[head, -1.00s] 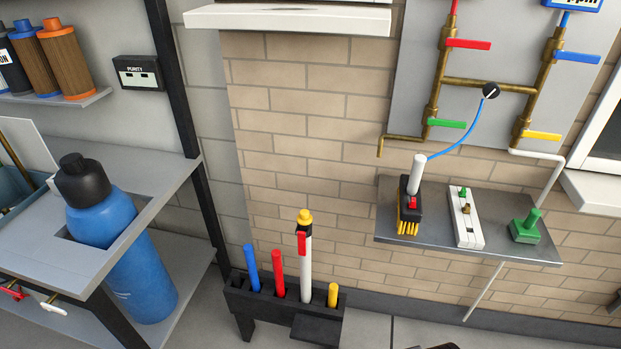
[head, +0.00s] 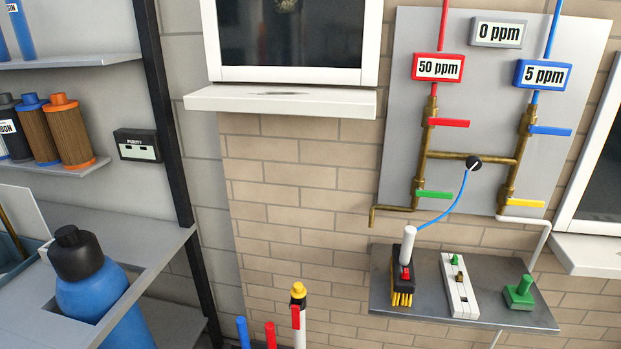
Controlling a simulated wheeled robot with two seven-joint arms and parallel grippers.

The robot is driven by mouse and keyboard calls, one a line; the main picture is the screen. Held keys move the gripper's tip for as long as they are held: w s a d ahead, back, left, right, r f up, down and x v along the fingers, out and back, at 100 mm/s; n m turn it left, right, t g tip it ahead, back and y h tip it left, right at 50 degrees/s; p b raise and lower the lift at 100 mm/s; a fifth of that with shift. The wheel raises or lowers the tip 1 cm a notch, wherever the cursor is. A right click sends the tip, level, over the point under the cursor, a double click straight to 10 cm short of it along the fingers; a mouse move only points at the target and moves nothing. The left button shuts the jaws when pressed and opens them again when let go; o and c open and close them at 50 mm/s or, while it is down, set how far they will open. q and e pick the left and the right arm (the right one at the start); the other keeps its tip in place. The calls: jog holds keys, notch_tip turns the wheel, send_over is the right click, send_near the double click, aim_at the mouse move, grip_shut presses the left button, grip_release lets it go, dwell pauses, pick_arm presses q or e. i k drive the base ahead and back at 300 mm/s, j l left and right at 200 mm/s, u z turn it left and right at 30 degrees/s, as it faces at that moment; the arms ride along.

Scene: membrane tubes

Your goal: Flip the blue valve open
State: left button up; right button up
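The blue valve (head: 550,130) is a flat blue lever on the right brass pipe of the grey wall panel (head: 590,60), in the upper right of the head view. The lever points out to the right, roughly level, crosswise to the upright pipe. Above it a blue-framed display (head: 543,75) reads 5 ppm. Neither of my grippers shows in the view.
Other levers on the panel are red (head: 449,123), green (head: 435,195) and yellow (head: 525,203), all pointing right. A black knob (head: 474,164) carries a blue hose to a brush tool on the metal shelf (head: 430,306). A window sill (head: 280,101) juts out left.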

aim_at(533, 129)
jog(key=z, duration=1.25)
